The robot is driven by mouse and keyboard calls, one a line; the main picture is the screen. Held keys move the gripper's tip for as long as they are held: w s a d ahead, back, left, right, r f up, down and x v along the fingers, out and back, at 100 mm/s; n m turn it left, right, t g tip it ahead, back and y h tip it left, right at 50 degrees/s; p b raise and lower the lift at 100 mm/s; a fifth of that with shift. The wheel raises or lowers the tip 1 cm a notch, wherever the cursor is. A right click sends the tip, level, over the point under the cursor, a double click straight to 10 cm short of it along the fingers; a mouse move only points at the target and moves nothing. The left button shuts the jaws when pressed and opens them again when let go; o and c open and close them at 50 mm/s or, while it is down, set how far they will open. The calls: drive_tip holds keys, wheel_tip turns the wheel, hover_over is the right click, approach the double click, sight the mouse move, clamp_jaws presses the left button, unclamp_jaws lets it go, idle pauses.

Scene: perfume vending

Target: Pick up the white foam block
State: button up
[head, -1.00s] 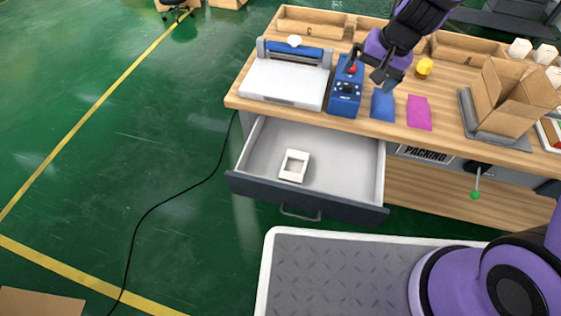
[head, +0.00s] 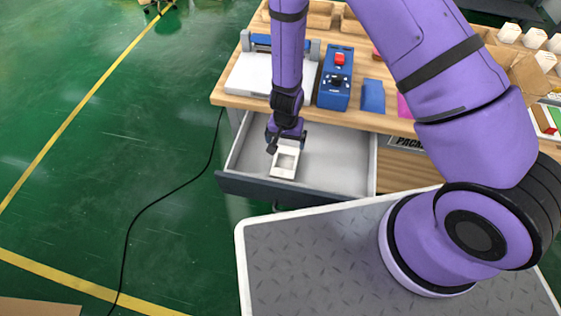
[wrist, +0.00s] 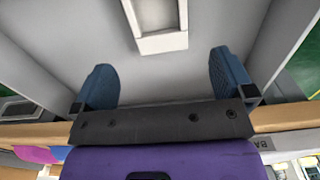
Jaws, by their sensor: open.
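The white foam block (head: 283,173) is a rectangular frame with a recess. It lies on the floor of the open drawer (head: 340,165), toward its left side. In the wrist view the foam block (wrist: 163,43) is at the top centre, partly cut off by the picture edge. My gripper (head: 287,141) reaches down into the drawer at the block's far end in the head view. In the wrist view my gripper (wrist: 162,75) has its two blue fingers wide apart. Nothing is between them, and the block shows beyond the fingertips.
The drawer's dark front panel (head: 245,188) and side walls surround the block. The wooden workbench (head: 390,122) above holds a blue device (head: 335,88), a white machine (head: 248,75) and a blue pouch (head: 373,97). The drawer floor right of the block is clear.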

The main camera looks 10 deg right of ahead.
hover_over(286, 160)
drive_tip(key=f, duration=0.5)
drive_tip(key=shift+s+a+f, duration=0.15)
drive_tip(key=shift+a, duration=0.05)
drive_tip(key=shift+d+f, duration=0.2)
drive_tip(key=shift+f, duration=2.4)
drive_tip(key=c, duration=0.6)
